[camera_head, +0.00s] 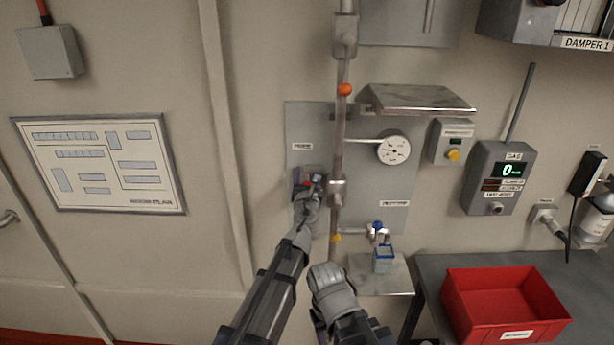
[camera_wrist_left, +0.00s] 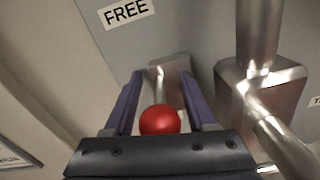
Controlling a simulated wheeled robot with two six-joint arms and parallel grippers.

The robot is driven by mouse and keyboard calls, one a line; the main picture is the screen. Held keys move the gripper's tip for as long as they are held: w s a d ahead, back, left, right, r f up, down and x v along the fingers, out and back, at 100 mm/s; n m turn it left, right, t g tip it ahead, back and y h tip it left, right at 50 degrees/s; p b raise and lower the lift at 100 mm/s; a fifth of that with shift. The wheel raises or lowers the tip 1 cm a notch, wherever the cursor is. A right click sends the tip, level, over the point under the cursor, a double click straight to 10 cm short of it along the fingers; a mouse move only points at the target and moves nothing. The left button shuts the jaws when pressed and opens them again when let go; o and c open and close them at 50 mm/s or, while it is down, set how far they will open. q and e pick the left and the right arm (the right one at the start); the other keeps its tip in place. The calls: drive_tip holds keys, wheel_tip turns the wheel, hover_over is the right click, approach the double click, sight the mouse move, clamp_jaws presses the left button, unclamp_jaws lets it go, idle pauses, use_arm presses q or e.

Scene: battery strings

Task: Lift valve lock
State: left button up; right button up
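The valve lock shows as a red ball knob (camera_wrist_left: 160,120) on a thin metal stem, in front of a small metal block (camera_wrist_left: 174,72) on the panel below the FREE label. In the head view the red knob (camera_head: 306,184) is small and partly covered by my left gripper (camera_head: 311,180). In the left wrist view my left gripper (camera_wrist_left: 158,98) has its two purple fingers apart, one on each side of the knob and stem. Gaps show beside the stem. My right arm is low in the middle of the head view; its fingertips are hidden.
A vertical metal pipe (camera_head: 341,130) with fittings runs just right of my left gripper; its fitting (camera_wrist_left: 262,85) is close in the wrist view. A gauge (camera_head: 393,149), metal hood (camera_head: 415,98) and small shelf (camera_head: 385,283) are to the right. A red bin (camera_head: 503,302) sits lower right.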

use_arm(q)
clamp_jaws()
idle(1.2)
